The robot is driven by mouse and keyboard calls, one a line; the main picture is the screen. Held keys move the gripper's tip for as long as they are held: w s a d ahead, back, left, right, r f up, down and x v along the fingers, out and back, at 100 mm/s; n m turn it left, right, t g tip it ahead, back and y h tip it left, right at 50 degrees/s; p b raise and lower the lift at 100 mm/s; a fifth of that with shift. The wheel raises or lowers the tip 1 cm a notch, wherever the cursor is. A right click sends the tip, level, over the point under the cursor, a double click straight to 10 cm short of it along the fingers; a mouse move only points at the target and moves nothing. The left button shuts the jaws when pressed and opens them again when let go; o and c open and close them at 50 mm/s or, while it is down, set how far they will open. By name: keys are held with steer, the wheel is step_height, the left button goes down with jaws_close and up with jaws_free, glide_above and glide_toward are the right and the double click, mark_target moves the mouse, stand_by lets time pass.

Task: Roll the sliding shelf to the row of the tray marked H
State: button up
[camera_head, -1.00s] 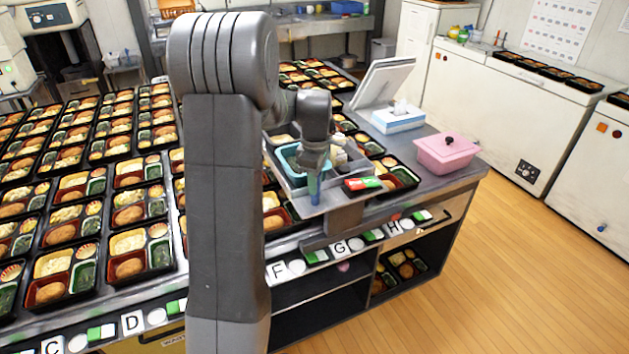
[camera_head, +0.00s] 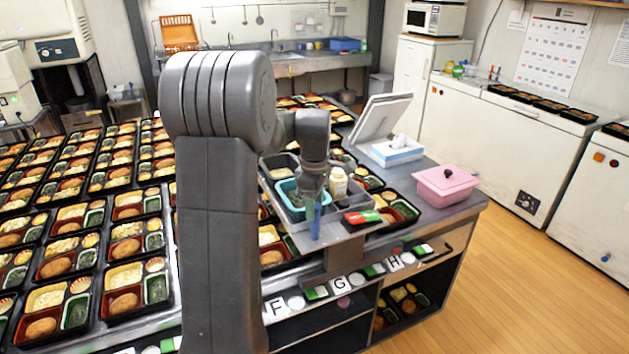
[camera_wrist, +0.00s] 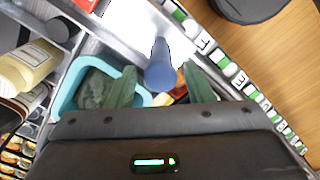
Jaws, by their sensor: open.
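The grey sliding shelf (camera_head: 343,231) stands over the counter's front edge, by the row labelled G (camera_head: 340,284). The H label (camera_head: 394,263) is to its right. A blue upright handle (camera_head: 315,222) stands at the shelf's front left; it also shows in the wrist view (camera_wrist: 160,68). My gripper (camera_head: 314,194) points down at the handle's top. In the wrist view my open gripper (camera_wrist: 161,86) has its two green fingertips on either side of the handle, with gaps showing. Whether the handle is fully between them in depth is unclear.
On the shelf are a teal container (camera_head: 287,190), a cream bottle (camera_head: 338,182) and a red-green packet (camera_head: 362,217). Bento trays (camera_head: 125,249) fill the counter. A pink box (camera_head: 446,188) and a tissue box (camera_head: 393,153) are at right. Wooden floor is clear there.

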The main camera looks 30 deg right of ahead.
step_height(320, 180, up, 10)
steer(key=shift+r+b, duration=0.15)
steer(key=shift+b, duration=0.2)
stand_by(0.4)
step_height(320, 180, down, 14)
steer(key=shift+p, duration=0.7)
steer(key=shift+a, duration=0.1)
